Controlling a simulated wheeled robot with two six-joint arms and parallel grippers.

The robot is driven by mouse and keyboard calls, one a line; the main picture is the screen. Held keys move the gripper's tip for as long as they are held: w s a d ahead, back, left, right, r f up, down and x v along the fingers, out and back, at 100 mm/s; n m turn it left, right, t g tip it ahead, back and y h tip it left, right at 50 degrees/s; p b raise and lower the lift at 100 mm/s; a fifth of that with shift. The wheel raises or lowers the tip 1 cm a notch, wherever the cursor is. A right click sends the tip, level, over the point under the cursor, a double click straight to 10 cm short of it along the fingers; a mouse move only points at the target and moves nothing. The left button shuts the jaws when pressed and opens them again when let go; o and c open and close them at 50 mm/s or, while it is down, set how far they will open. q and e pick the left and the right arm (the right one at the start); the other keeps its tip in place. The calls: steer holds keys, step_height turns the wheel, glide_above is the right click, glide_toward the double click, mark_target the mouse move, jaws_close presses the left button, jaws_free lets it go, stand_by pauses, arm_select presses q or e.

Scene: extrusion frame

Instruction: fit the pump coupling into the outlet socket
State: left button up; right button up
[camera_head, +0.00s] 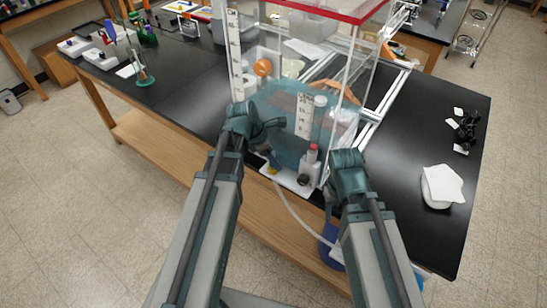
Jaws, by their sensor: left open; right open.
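A small white pump-like unit (307,170) with a red top and a black knob stands at the front edge of the black bench. A pale hose (291,207) runs from beside it down over the bench edge. A small yellowish fitting (271,168) sits near the hose's upper end; I cannot tell whether it is the coupling. The outlet socket cannot be made out. My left gripper (273,131) is open and empty, above and left of the unit. My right gripper (346,158) is open, just right of the unit; its fingertips are mostly hidden by its wrist.
A clear-walled frame with a red top rim (330,15) and a water-filled tank (283,104) stands behind my grippers. White cloths (442,185) and small black parts (466,128) lie on the right. A blue container (331,250) is below the bench front.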

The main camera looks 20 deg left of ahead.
arm_select(q)
steer(key=shift+r, duration=0.1)
steer(key=shift+a+r+p, duration=0.1)
steer(key=shift+r+p, duration=0.4)
steer(key=shift+p, duration=0.1)
steer(key=p+v, duration=1)
steer(key=v, duration=0.1)
steer(key=s+d+m+g+y, duration=0.1)
steer(key=s+d+m, duration=0.5)
steer(key=m, duration=0.8)
steer(key=s+d+f+m+g+y, duration=0.1)
steer(key=s+d+m+y, duration=0.3)
steer(key=m, duration=0.9)
steer(key=s+d, duration=0.2)
steer(key=d, duration=0.2)
steer(key=shift+f+m, duration=0.3)
steer(key=shift+m, duration=0.1)
steer(key=shift+s+d, duration=0.1)
step_height(320, 180, down, 12)
steer(key=b, duration=1.2)
steer(key=shift+f, duration=0.15)
